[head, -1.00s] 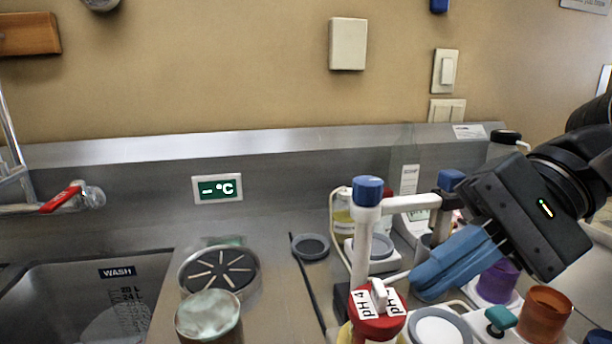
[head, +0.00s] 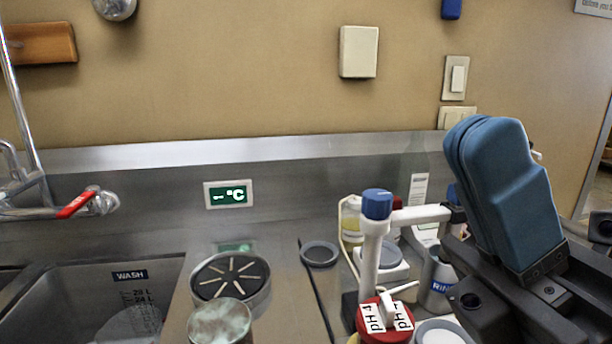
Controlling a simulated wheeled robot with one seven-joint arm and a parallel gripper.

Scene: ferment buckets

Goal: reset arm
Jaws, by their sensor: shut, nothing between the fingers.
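My gripper (head: 482,128) is in the right part of the head view, with its blue fingers pointing up and slightly left. The fingers are pressed together and nothing shows between them. It is in front of the right end of the white probe arm and hides part of the bench behind it. The rest of my arm fills the lower right corner.
A probe stand with a blue cap (head: 377,204) and a red-lidded pH container (head: 384,322) stand just left of my gripper. A black slotted round drain (head: 231,278), a cloudy jar (head: 220,322) and the wash sink (head: 60,300) are further left.

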